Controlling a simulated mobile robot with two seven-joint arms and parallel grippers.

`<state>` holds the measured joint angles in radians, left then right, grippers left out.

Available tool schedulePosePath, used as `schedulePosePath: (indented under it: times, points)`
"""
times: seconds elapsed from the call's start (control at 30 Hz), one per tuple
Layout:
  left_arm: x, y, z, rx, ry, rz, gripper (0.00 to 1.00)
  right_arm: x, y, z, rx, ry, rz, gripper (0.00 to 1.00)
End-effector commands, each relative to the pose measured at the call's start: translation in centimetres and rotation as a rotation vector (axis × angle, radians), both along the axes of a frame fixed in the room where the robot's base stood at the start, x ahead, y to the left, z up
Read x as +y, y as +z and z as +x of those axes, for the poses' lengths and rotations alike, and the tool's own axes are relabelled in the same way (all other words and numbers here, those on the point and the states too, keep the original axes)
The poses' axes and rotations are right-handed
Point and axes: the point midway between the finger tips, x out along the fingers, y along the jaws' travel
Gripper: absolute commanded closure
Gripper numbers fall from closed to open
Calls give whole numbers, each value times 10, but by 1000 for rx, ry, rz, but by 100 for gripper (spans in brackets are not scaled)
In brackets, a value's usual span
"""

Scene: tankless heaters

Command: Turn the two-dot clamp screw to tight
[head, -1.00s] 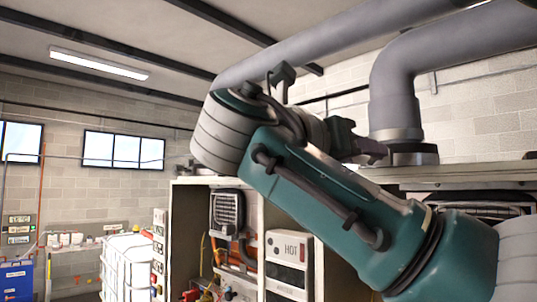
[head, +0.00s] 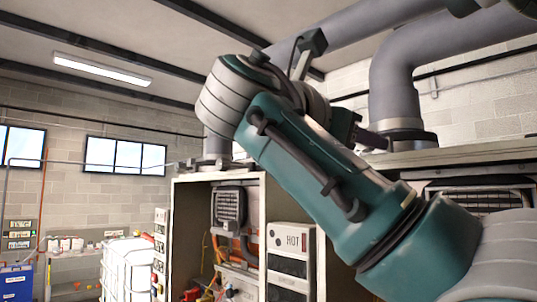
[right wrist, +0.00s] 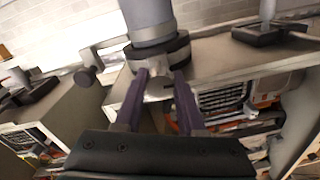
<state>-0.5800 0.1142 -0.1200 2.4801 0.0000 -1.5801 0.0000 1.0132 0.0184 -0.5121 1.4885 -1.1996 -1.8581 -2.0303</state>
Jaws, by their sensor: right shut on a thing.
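My right gripper (right wrist: 160,84) is shut on a small grey part, seemingly a clamp screw (right wrist: 159,88), at the foot of a grey flue pipe (right wrist: 148,16). A dark clamp collar (right wrist: 155,50) rings the pipe just beyond the fingers. No dot marks are readable, so I cannot tell whether this is the two-dot screw. In the head view the right gripper (head: 372,138) is beside the pipe's base (head: 405,137), partly hidden by my arm.
Another knobbed part (right wrist: 88,73) sticks out left of the collar. A second pipe foot (right wrist: 265,34) stands at the upper right of the wrist view. An open cabinet (head: 188,235) and a heater marked HOT (head: 290,238) stand below. Pipes run overhead.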

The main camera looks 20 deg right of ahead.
Motion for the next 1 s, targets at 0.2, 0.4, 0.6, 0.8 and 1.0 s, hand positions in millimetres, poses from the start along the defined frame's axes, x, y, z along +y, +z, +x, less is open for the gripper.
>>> schedulePosePath:
  times: [0.2, 0.4, 0.6, 0.8, 1.0]
  points:
    - [2, 1, 0, 0, -4, 6, 0, 0, 1, -1, -1, -2, 0, 100]
    - [3, 1, 0, 0, -6, 9, 0, 0, 1, 0, 1, -1, -1, 42]
    - [2, 1, 0, 1, -6, 10, 0, 0, 1, 0, 2, -1, -1, 31]
    - [2, 2, 0, 0, -6, 9, 0, 3, 1, -1, 3, 0, -1, 31]
    - [2, 14, 0, 0, -4, 6, 0, 32, 4, -11, 4, 5, -1, 31]
